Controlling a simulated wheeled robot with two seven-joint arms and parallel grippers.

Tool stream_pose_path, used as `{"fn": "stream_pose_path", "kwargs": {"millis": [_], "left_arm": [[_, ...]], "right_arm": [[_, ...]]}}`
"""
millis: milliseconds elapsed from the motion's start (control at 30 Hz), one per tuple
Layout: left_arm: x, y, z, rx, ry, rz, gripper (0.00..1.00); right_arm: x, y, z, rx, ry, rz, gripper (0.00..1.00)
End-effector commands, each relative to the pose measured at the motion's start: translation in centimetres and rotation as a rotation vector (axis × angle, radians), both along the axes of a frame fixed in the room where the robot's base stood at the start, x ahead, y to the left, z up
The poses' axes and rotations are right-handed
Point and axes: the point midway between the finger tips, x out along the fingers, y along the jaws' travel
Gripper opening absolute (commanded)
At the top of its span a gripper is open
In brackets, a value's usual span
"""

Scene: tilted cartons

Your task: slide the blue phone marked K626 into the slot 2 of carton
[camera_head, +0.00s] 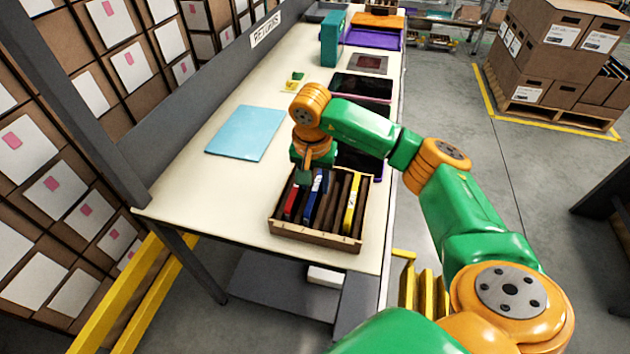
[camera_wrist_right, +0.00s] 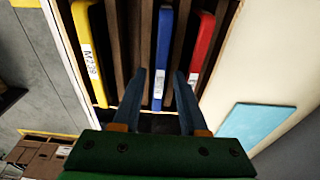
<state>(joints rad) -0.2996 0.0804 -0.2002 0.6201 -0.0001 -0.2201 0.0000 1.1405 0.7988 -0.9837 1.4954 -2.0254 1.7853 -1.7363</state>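The brown wooden carton (camera_head: 313,236) with dark dividers stands at the near end of the table. The blue phone (camera_head: 311,200) stands in a slot between the red phone (camera_head: 291,201) and the yellow phone (camera_head: 351,207), nearer the red one. In the wrist view the blue phone (camera_wrist_right: 163,50) carries a white label I cannot read. My right gripper (camera_wrist_right: 162,72) is over the carton, its two fingers apart on either side of the blue phone, with visible gaps. Slot numbers do not show. My left gripper is out of view.
A light blue flat sheet (camera_head: 245,133) lies on the table left of my right arm. Dark flat trays (camera_head: 362,87) lie along the right edge, and a teal box (camera_head: 331,40) stands farther back. The table between the sheet and carton is clear.

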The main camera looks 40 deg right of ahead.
Motion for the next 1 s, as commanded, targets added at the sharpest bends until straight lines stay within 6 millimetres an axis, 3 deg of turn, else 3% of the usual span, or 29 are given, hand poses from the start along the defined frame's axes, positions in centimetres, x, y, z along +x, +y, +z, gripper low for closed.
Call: {"fn": "stream_pose_path", "kwargs": {"millis": [333, 700, 1000], "left_arm": [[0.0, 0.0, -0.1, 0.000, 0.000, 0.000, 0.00], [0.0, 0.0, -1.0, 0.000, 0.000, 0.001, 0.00], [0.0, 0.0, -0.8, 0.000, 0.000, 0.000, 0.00]], "right_arm": [[0.0, 0.0, 0.3, 0.000, 0.000, 0.000, 0.53], [-0.5, 0.7, 6.7, 0.000, -0.002, -0.001, 0.53], [-0.6, 0.7, 7.2, 0.000, 0.000, 0.000, 0.53]]}}
